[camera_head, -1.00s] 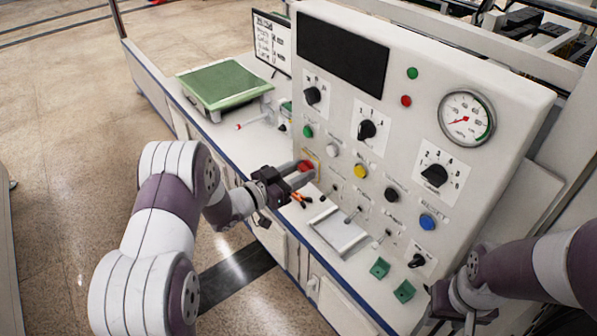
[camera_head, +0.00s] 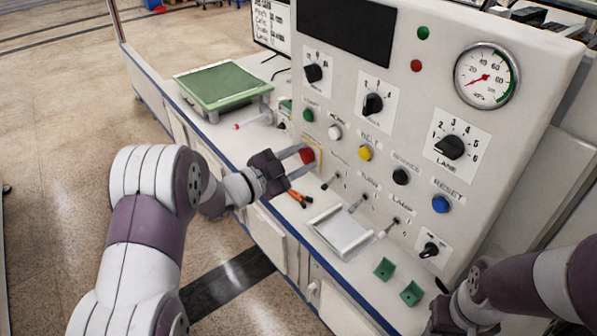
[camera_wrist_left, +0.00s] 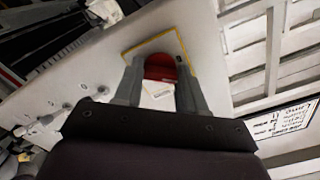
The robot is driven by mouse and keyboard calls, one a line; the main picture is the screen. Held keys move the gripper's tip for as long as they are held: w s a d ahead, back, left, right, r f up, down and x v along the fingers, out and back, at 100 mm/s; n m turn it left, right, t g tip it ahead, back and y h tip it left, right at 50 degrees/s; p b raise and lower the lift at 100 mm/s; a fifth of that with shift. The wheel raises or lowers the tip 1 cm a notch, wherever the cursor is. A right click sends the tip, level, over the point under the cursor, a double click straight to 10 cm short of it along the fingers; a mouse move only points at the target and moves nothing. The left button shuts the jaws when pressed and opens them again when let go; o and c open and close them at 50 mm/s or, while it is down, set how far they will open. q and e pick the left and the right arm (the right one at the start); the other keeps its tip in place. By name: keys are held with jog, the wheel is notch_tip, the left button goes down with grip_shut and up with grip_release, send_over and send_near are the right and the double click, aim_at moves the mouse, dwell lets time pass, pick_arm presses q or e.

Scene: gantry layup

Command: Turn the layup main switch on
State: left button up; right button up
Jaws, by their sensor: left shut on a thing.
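A red knob (camera_head: 307,156) sits on a yellow-edged plate at the lower left of the upright control panel (camera_head: 385,215). My left gripper (camera_head: 302,156) comes at it from the left. In the left wrist view the red knob (camera_wrist_left: 160,67) lies between the two grey fingers (camera_wrist_left: 158,88), which are shut on its sides. The fingers hide part of the knob, and I cannot read its marks. My right gripper (camera_head: 455,312) is at the lower right, in front of the panel's foot; its fingers are too unclear to judge.
The panel also has a dark display (camera_head: 345,28), black selector knobs (camera_head: 450,147), coloured buttons, small levers and a gauge (camera_head: 486,76). A white tray (camera_head: 341,232), orange-handled pliers (camera_head: 299,198) and green blocks (camera_head: 411,292) lie on the bench. A green-topped scale (camera_head: 223,86) stands left.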

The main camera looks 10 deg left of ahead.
pick_arm(q)
jog(key=m+b, duration=0.3)
jog(key=b, duration=0.1)
jog(key=m+b, duration=0.2)
jog(key=b, duration=0.2)
jog(key=m+b, duration=0.3)
jog(key=b, duration=0.1)
jog(key=shift+f+m, duration=0.3)
jog(key=shift+f, duration=0.05)
jog(key=shift+r+m+b, duration=0.25)
jog(key=shift+m+b, duration=0.85)
jog(key=shift+b, duration=0.15)
jog(key=o, duration=1.1)
jog(key=shift+c, duration=0.2)
jog(key=v, duration=1.2)
jog(key=shift+s+a, duration=0.25)
jog(key=shift+s, duration=0.05)
